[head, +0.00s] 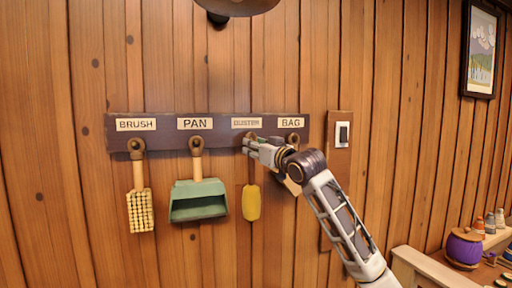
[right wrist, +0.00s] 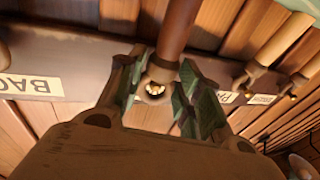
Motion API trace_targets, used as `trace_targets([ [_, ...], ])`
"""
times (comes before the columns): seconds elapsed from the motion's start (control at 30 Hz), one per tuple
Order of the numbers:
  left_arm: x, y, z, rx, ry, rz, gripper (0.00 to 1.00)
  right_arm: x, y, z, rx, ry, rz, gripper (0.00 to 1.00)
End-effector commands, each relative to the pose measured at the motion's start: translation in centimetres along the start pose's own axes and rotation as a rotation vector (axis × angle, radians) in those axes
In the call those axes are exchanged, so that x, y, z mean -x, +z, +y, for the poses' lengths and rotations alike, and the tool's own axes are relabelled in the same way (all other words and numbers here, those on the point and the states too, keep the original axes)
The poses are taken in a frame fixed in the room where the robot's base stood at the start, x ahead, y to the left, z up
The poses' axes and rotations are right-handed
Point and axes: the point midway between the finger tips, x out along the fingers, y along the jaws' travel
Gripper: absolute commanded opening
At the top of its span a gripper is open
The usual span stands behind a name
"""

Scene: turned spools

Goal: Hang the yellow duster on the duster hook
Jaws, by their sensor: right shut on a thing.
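The yellow duster (head: 251,204) hangs head down below the DUSTER label (head: 246,123), upright against the wall, its brown handle (right wrist: 180,25) rising to my right gripper (head: 250,147). In the right wrist view my right gripper (right wrist: 158,95) is shut on the handle's ring end, one green-padded finger on each side. A bright round tip shows inside the ring (right wrist: 155,91). The duster hook is mostly hidden by the fingers and ring, so I cannot tell surely how far the ring sits on it. My left gripper is not in view.
The dark hook board (head: 222,141) also carries a brush (head: 140,210) and a green pan (head: 198,200) at left. A pale thing (head: 293,187) under the BAG label is partly behind my right arm. A light switch (head: 343,134) is to the right; a shelf with a purple pot (head: 464,248) stands lower right.

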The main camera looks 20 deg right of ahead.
Motion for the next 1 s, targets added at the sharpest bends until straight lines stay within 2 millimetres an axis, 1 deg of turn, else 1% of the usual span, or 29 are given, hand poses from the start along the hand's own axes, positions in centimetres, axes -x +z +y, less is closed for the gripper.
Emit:
trace_targets([
  [0.03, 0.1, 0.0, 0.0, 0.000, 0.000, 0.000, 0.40, -0.1, -0.5, 0.1, 0.001, 0.001, 0.010, 0.11],
  [0.27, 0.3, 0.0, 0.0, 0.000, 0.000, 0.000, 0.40, -0.8, -0.5, 0.3, 0.002, 0.001, 0.012, 0.11],
  [0.63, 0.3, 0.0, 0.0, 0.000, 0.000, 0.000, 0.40, -1.9, 0.5, 0.6, 0.001, 0.001, 0.007, 0.11],
  [1.0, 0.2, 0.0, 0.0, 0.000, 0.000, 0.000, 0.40, -2.2, 0.9, 0.7, 0.001, 0.001, 0.007, 0.11],
])
